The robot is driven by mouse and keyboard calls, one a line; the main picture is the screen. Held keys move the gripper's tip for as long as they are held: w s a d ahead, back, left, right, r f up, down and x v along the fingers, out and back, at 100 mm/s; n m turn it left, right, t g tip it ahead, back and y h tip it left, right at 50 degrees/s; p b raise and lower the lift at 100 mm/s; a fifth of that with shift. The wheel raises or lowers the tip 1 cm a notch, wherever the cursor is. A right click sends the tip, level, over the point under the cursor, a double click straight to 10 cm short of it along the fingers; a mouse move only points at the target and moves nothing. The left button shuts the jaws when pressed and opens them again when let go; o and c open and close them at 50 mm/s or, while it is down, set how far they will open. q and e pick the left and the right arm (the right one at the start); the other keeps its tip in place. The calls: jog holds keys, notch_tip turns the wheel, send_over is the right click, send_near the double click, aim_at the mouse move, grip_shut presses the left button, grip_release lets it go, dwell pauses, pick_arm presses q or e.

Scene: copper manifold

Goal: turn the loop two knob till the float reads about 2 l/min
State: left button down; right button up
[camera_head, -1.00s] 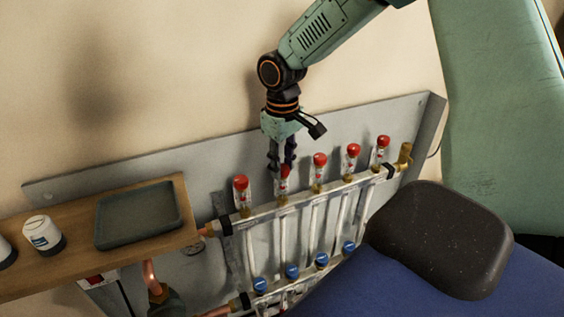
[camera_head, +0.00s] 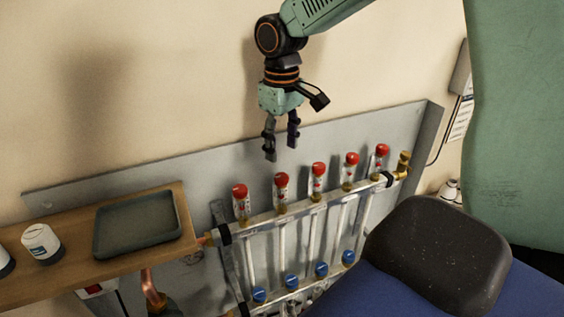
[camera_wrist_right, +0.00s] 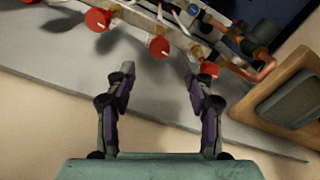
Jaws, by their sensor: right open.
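The manifold's upper bar (camera_head: 262,214) carries a row of flow meters with red knobs. The second red knob from the left (camera_head: 281,180) stands below my right gripper (camera_head: 281,152); I take it as loop two, though no loop label is readable. In the right wrist view this knob (camera_wrist_right: 159,47) lies just beyond the gap between the fingertips (camera_wrist_right: 158,76). The right gripper is open, empty and clear of the knob. The float scales are too small to read. My left gripper is not in view.
Neighbouring red knobs (camera_head: 240,190) (camera_head: 318,169) stand close on both sides. Blue caps (camera_head: 292,281) line the lower bar. A wooden shelf (camera_head: 187,226) at left holds a dark tray (camera_head: 176,228) and a white jar (camera_head: 43,241). The wall above the panel is clear.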

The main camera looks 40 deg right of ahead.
jog(key=shift+r, duration=2.05)
jog(key=shift+w, duration=0.1)
jog(key=s+a+f, duration=0.2)
jog(key=a+f, duration=0.2)
jog(key=f, duration=0.4)
jog(key=s+a+f+y, duration=0.1)
jog(key=s+a+f, duration=0.1)
jog(key=a+f, duration=0.4)
jog(key=s+a+f, duration=0.2)
jog(key=a+f, duration=0.1)
jog(key=f, duration=0.6)
jog(key=s+a+f+m, duration=0.1)
jog(key=s+f, duration=0.3)
jog(key=s, duration=0.3)
jog(key=s+a+f+h, duration=0.1)
jog(key=s+f, duration=0.3)
jog(key=s, duration=0.4)
jog(key=s+a+f+m, duration=0.1)
jog(key=s+f, duration=0.3)
jog(key=s, duration=0.3)
notch_tip(320, 180, down, 12)
jog(key=b, duration=1.2)
jog(key=shift+w+f+b, duration=0.2)
jog(key=shift+f+b, duration=0.05)
jog(key=shift+b, duration=0.15)
